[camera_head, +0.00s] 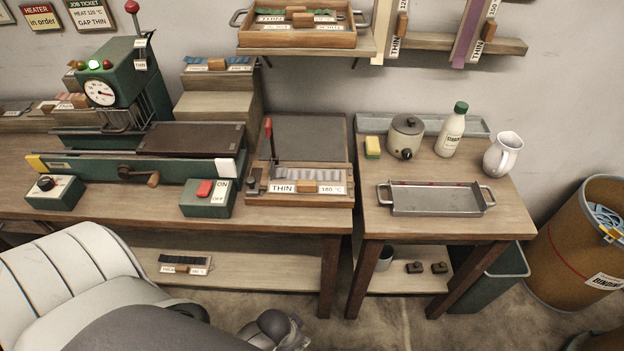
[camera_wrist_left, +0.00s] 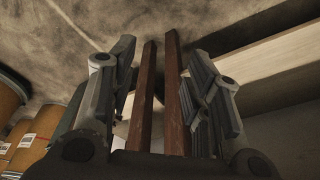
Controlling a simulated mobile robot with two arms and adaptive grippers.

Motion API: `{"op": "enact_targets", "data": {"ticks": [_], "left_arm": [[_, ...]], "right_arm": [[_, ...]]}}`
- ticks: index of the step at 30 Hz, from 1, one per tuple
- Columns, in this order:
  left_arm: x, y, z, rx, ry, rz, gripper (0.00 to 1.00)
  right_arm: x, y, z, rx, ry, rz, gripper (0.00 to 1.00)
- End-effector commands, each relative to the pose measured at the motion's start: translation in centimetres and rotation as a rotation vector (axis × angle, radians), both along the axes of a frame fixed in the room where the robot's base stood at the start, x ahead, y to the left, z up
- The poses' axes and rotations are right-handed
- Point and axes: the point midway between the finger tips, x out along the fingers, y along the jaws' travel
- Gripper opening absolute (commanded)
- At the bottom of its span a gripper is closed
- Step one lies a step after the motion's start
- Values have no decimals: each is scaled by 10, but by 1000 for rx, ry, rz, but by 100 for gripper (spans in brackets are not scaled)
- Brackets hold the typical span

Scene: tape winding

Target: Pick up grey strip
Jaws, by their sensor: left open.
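A ridged grey strip (camera_head: 308,174) lies in a wooden holder (camera_head: 340,200) labelled THIN and 180 °C, on the workbench right of the green machine. A second, darker grey strip (camera_head: 184,260) with a wooden block and a label lies on the lower shelf. My left gripper (camera_head: 277,332) is low at the bottom of the head view, in front of the bench and apart from both strips. In the left wrist view its fingers (camera_wrist_left: 160,65) are spread and empty. Brown table legs show beyond them. My right gripper is not in view.
A red-handled lever (camera_head: 268,135) stands beside the holder. An ON/OFF box (camera_head: 207,197) is to its left. The right table holds a metal tray (camera_head: 435,200), a pot (camera_head: 406,137), a bottle (camera_head: 451,130) and a jug (camera_head: 502,153). A gap separates the tables.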

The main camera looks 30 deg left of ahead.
Motion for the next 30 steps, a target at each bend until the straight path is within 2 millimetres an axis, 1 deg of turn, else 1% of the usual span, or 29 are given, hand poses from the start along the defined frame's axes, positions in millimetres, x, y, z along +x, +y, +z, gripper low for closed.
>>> {"op": "enact_targets", "data": {"ticks": [1,2,3,5,6,8,10,12,15,18,21,23,26,29,30], "left_arm": [[11,-2,28,-5,-17,-4,45],[16,-3,42,-7,-24,-7,45],[23,-5,60,-11,-31,-14,45],[33,-8,89,-17,-46,-27,45],[39,-11,107,-24,-55,-40,45],[49,-16,137,-34,-71,-66,45],[62,-25,175,-50,-93,-120,45],[79,-38,214,-68,-114,-215,45],[95,-52,240,-79,-116,-341,45],[110,-60,258,-75,-110,-463,45],[127,-62,271,-57,-93,-579,45],[138,-59,277,-40,-77,-643,45],[156,-49,288,-5,-42,-734,45],[176,-32,299,30,0,-800,45],[184,-23,304,45,18,-821,45]], "right_arm": [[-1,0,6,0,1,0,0],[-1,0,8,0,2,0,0],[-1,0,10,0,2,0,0],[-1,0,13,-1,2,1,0],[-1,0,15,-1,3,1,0],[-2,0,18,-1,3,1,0],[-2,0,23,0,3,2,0],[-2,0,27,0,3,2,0],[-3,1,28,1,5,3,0],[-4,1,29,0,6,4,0],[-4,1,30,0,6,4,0],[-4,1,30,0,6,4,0],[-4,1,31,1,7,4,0],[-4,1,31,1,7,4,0],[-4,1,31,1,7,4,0]]}}
